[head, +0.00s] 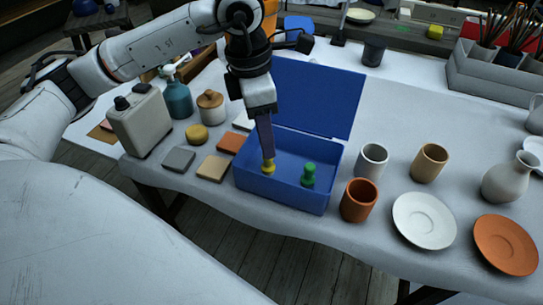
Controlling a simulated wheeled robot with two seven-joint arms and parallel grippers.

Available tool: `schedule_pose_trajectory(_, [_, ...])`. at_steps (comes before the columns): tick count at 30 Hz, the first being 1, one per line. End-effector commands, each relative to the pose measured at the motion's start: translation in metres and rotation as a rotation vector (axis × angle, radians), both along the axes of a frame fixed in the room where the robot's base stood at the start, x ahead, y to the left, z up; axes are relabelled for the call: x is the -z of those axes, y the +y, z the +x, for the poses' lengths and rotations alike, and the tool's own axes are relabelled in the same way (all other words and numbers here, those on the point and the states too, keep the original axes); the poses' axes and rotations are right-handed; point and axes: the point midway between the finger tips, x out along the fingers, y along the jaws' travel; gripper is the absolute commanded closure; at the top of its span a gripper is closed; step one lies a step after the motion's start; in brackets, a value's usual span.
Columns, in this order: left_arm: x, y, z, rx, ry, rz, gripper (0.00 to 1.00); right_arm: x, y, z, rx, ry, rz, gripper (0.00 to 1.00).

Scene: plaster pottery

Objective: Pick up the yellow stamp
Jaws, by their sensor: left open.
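The yellow stamp (268,169) stands in the left part of an open blue box (287,193), with its lower part hidden by the box's front wall. A green stamp (308,176) stands to its right in the same box. My left gripper (267,156) points down into the box, with its fingertips at the top of the yellow stamp. It is open; whether the fingers touch the stamp cannot be told. My right gripper is not in view.
The box's raised lid (325,95) stands close behind my left gripper. Left are tiles (213,167), a yellow sponge-like piece (197,134), a lidded jar (211,105) and a canister (140,122). Right are an orange cup (359,201), other cups and plates (424,221).

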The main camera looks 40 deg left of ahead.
Motion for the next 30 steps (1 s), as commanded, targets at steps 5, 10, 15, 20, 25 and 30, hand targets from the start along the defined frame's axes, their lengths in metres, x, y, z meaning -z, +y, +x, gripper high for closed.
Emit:
schedule_pose_trajectory(5, [0.014,-0.001,0.001,0.000,0.001,-0.001,0.56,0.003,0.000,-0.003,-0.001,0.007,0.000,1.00])
schedule_pose_trajectory(10, [0.038,-0.004,-0.001,0.000,0.004,0.000,0.56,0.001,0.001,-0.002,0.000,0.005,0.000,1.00])
schedule_pose_trajectory(15, [0.059,-0.006,0.001,0.000,0.002,-0.002,0.56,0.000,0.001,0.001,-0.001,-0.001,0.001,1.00])
schedule_pose_trajectory(20, [0.063,-0.007,0.002,0.000,0.000,-0.001,0.56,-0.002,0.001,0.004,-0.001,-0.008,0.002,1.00])
schedule_pose_trajectory(25, [0.063,-0.007,0.002,0.001,0.001,-0.002,0.63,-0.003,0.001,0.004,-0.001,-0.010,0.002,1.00])
schedule_pose_trajectory(30, [0.063,-0.007,0.002,0.001,0.001,-0.002,0.92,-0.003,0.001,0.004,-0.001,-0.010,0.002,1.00])
